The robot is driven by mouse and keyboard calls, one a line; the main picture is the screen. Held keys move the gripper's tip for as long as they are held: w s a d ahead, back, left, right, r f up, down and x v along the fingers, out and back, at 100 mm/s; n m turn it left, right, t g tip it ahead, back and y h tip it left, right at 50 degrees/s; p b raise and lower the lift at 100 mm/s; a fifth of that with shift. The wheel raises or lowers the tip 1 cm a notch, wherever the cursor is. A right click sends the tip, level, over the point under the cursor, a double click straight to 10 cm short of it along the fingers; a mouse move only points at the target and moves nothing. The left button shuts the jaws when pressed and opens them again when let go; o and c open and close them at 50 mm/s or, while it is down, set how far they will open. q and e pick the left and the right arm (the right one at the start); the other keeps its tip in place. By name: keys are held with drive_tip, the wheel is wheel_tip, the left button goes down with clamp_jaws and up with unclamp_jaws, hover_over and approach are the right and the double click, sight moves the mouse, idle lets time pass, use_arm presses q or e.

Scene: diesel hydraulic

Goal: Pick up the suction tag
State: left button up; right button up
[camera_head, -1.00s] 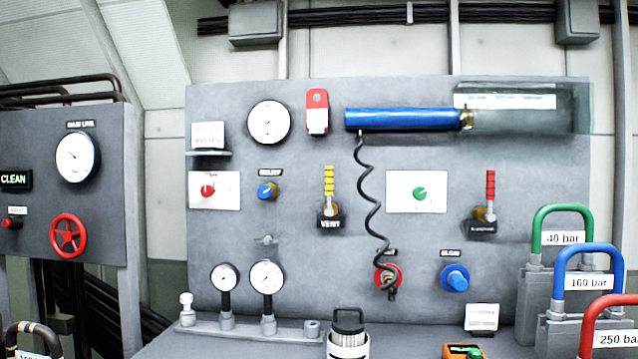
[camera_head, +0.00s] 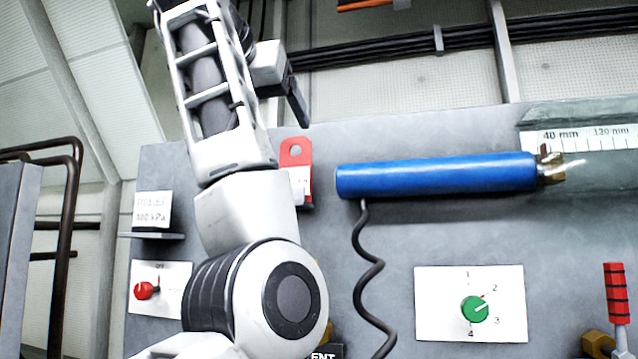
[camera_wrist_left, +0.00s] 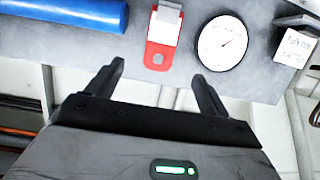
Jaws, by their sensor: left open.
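A red tag (camera_head: 296,153) with a hole in its top and a white label hangs on the grey panel, left of the blue cylinder. Its lettering is not readable, and my left arm partly covers its left side in the head view. The tag also shows upside down in the left wrist view (camera_wrist_left: 159,55), ahead of the fingers and roughly between their lines. My left gripper (camera_wrist_left: 157,82) is open and empty, apart from the tag. In the head view the left gripper (camera_head: 292,92) is above the tag, with a dark finger pointing down. My right gripper is not in view.
The blue cylinder (camera_head: 440,176) with a coiled black cable (camera_head: 370,270) is close to the tag's right. A round gauge (camera_wrist_left: 222,43) and a white card (camera_wrist_left: 294,47) on a small shelf are on its other side. Black pipes (camera_head: 400,48) run along the wall above.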

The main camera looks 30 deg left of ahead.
use_arm(q)
drive_tip(key=p, duration=0.6)
approach(295, 161)
drive_tip(key=w, duration=0.1)
drive_tip(key=x, duration=0.5)
drive_tip(key=shift+w+a+f+p, duration=0.1)
drive_tip(key=shift+w+f+p, duration=0.15)
drive_tip(key=shift+p, duration=0.05)
drive_tip(key=shift+w+a+f+p, duration=0.15)
drive_tip(key=shift+w+p, duration=0.2)
drive_tip(key=shift+w, duration=0.2)
drive_tip(key=p+x, duration=0.1)
drive_tip(key=x, duration=0.2)
drive_tip(key=shift+w+a+f+p, duration=0.1)
drive_tip(key=shift+w+a+p, duration=0.05)
drive_tip(key=shift+w+p, duration=0.15)
drive_tip(key=shift+w+f, duration=0.15)
drive_tip(key=shift+w, duration=0.1)
drive_tip(key=c, duration=1)
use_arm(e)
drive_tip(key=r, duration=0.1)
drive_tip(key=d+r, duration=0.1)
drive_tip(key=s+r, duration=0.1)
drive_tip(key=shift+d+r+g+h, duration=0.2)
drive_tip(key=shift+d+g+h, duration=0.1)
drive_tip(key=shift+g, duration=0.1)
